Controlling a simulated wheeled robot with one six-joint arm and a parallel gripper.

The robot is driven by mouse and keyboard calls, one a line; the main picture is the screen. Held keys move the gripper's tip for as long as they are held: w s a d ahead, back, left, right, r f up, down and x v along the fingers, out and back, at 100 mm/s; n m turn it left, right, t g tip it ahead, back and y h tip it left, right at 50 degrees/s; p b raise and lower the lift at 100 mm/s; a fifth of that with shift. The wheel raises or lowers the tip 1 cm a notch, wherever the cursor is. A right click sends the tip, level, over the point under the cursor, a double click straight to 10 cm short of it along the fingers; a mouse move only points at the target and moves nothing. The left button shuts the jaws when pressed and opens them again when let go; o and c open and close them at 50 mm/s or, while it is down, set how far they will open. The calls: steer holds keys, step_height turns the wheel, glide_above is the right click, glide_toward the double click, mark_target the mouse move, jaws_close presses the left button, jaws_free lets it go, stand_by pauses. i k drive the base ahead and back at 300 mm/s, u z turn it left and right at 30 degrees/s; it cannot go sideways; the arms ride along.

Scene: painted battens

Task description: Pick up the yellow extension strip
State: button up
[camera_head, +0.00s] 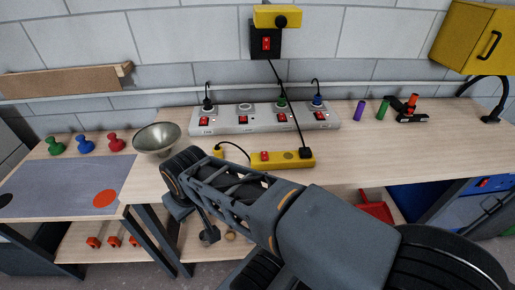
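The yellow extension strip (285,159) lies on the wooden workbench in the middle of the view, with a red switch and a black plug in it. A black cable rises from its right end towards the black wall box. A short dark cord curves off its left end. My arm reaches in from the lower right, in front of the bench, and its far part lies left of and below the strip, apart from it in the picture. I cannot make out my gripper's fingertips at the arm's dark far end. Nothing is seen holding the strip.
A long grey power strip (260,119) with red switches and plugs stands behind. A metal bowl (157,138) sits to the left. Green, blue and red knobs (85,144) stand farther left. Purple and green cylinders (372,110) are at right. The bench right of the strip is clear.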

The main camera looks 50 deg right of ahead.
mark_target(300, 159)
steer(key=z, duration=1.3)
steer(key=k, duration=1.1)
steer(key=u, duration=1.5)
steer(key=i, duration=1.45)
steer(key=z, duration=1.05)
